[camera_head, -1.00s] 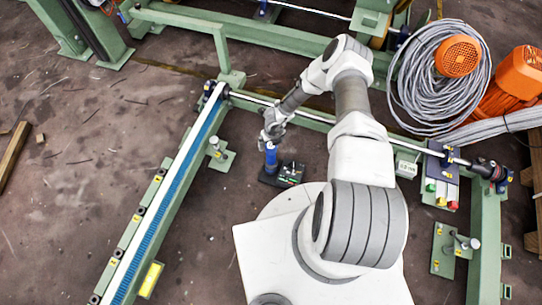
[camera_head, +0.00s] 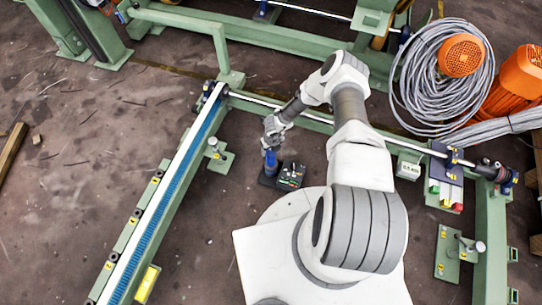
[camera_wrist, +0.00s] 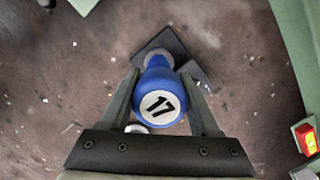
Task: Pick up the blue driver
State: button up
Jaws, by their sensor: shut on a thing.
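The blue driver (camera_wrist: 158,88) is upright, with a white end cap marked 17 facing the wrist camera. My gripper (camera_wrist: 166,92) is shut on its handle, one finger on each side. In the head view the blue driver (camera_head: 270,160) stands over a small dark base (camera_head: 268,181) on the floor, below my gripper (camera_head: 271,146). The driver's lower end is mostly hidden behind its handle in the wrist view, and I cannot tell whether it still touches the base.
A small dark box with coloured parts (camera_head: 291,175) stands just right of the driver. A green frame with a blue strip (camera_head: 171,189) runs along the left. A green rail crosses behind. A grey cable coil (camera_head: 428,88) and orange motors (camera_head: 519,75) lie at the upper right.

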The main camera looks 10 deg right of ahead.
jog(key=c, duration=0.5)
grip_shut()
jog(key=shift+r, duration=0.1)
